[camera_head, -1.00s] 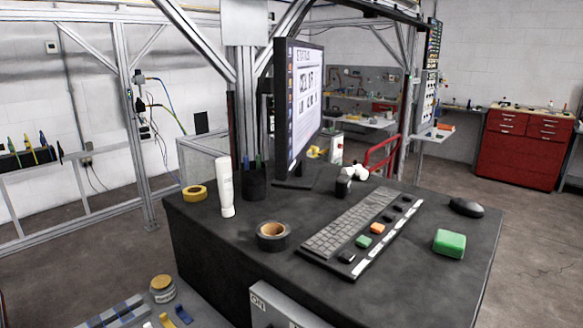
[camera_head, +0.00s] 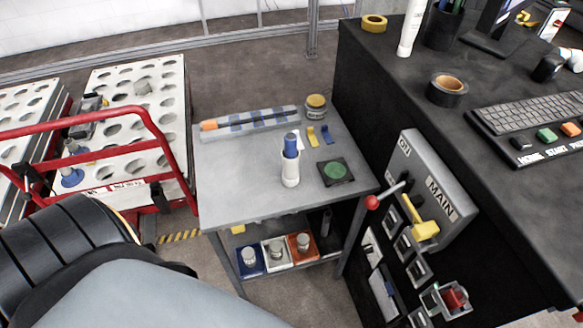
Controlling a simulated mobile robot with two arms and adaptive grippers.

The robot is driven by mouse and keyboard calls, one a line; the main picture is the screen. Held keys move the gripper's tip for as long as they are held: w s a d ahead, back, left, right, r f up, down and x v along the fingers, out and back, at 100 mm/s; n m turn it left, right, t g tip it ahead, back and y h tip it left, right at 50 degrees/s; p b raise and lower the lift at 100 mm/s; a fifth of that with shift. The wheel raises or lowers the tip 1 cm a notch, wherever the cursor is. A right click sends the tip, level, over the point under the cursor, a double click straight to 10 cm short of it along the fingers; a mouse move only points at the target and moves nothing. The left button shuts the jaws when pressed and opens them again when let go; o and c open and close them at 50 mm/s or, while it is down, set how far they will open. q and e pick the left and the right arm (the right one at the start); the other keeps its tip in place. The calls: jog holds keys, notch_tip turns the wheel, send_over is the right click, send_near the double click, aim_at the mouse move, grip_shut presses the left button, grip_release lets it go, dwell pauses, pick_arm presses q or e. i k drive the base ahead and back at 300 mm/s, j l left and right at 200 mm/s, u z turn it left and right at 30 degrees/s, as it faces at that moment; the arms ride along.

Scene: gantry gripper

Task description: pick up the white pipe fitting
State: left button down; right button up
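An upright white cylindrical piece (camera_head: 290,178) stands on the small grey table, with a blue part (camera_head: 291,146) rising from its top. Pale short cylindrical pieces also sit in the blue bin (camera_head: 240,268), the white bin (camera_head: 268,262) and the orange-red bin (camera_head: 293,257) on the lower shelf. I cannot tell for certain which of these is the white pipe fitting. Neither gripper shows in the head view.
A red-railed cart (camera_head: 165,150) stands left. A black desk (camera_head: 365,75) and control panel (camera_head: 436,190) stand right.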

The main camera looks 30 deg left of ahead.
aim_at(290, 174)
jog(key=u, duration=0.85)
